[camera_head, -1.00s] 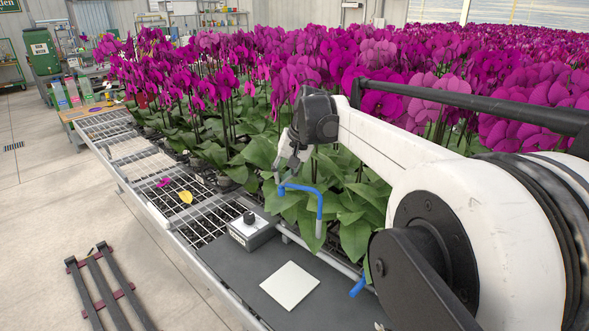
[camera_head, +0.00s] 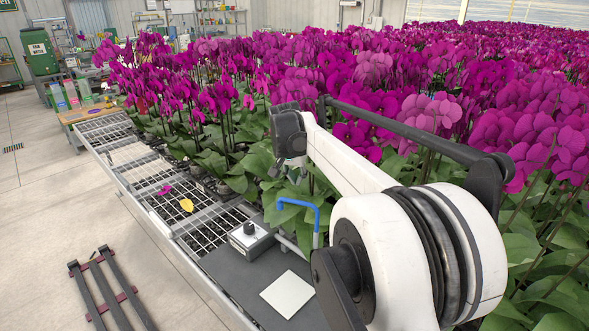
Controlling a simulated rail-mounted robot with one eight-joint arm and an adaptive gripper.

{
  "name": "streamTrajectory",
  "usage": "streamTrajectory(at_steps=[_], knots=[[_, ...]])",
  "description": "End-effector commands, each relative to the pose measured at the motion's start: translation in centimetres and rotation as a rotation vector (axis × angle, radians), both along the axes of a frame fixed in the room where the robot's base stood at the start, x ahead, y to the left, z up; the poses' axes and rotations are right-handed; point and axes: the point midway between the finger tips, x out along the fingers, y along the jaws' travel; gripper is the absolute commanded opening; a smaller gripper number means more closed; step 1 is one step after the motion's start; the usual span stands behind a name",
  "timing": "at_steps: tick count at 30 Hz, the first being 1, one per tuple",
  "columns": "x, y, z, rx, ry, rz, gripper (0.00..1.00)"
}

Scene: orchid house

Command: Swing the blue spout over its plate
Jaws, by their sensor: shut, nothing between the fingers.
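The blue spout (camera_head: 299,203) is a bent blue tube at the front edge of the orchids. Its top runs sideways and its right leg drops to a pale end. In the picture it stands above and behind a square white plate (camera_head: 287,294), which lies flat on the dark bench top. I cannot tell whether any part of the spout is over the plate. My gripper (camera_head: 276,170) is above and left of the spout, against the leaves, apart from it in the picture. It is shut and empty; its fingertips are small and hard to make out.
A grey box with a black knob (camera_head: 251,239) sits left of the plate. Dense orchids (camera_head: 400,75) fill the back and right. A dark rack (camera_head: 105,290) lies on the floor.

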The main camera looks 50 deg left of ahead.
Motion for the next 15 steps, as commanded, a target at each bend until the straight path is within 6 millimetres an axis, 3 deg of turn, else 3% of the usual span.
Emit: streamTrajectory(at_steps=[6,15], knots=[[0.9,0.5,-2.9,0.000,0.000,0.000,0.00],[-1.6,-1.0,-3.2,0.001,0.000,0.000,0.00]])
